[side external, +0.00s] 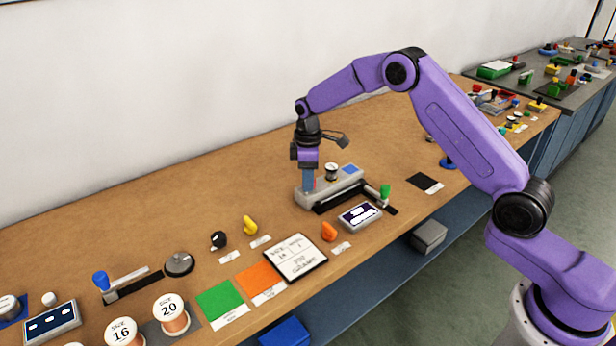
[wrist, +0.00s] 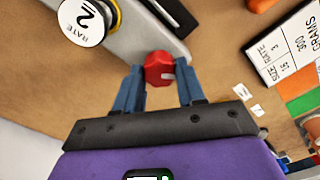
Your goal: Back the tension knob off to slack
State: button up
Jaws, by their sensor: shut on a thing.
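The tension knob is a red faceted knob (wrist: 158,66) with a pale mark on its right side in the wrist view. It sits at the edge of the grey creel unit (wrist: 148,38). My gripper (wrist: 161,76) points down with its blue fingers on either side of the knob, shut on it.
A lever with a green handle (side external: 385,191) and a dark display box (side external: 359,216) stand in front of the unit. A card reading "300 GRAMS" (side external: 296,257), an orange piece (side external: 328,231) and a yellow hook (side external: 250,225) lie nearby. The bench behind is clear.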

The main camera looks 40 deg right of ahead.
jog(key=shift+r+n, duration=0.1)
jog(key=shift+n, duration=0.5)
jog(key=o, duration=1.1)
jog(key=shift+c, duration=0.2)
notch_tip(320, 180, up, 17)
jog(key=shift+r, duration=0.2)
